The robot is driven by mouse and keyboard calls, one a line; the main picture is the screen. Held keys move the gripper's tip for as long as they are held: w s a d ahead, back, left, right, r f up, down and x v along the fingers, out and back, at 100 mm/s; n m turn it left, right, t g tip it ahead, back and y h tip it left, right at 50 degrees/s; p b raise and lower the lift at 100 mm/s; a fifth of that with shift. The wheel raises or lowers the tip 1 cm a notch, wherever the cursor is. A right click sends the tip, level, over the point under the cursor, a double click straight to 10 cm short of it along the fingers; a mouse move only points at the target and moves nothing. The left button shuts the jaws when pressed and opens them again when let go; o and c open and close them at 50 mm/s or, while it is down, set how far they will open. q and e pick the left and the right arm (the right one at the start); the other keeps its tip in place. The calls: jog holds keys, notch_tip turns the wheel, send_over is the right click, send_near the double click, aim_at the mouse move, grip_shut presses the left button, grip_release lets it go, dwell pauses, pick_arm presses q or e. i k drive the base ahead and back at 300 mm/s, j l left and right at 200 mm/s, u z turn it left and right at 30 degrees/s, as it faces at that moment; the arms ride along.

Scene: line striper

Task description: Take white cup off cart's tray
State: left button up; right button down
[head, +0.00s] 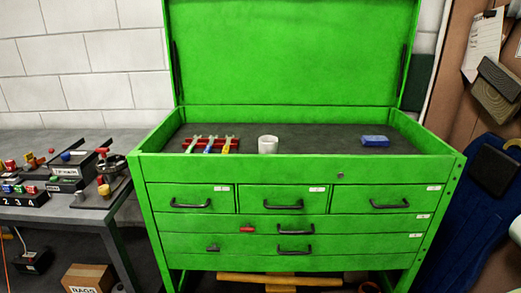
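The white cup (268,144) stands upright in the top tray (318,140) of the green cart (294,169), near the middle and close to the front edge. The tray has a dark lining, and the cup's lower part is partly hidden by the front rim. Neither of my grippers shows in the head view.
In the tray, a red rack (211,145) with several coloured-handled tools lies left of the cup, and a blue box (374,141) lies to the right. The raised green lid (292,52) stands behind. A grey bench (45,160) with small equipment adjoins the cart's left side.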

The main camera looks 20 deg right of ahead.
aim_at(268, 151)
jog(key=z, duration=0.75)
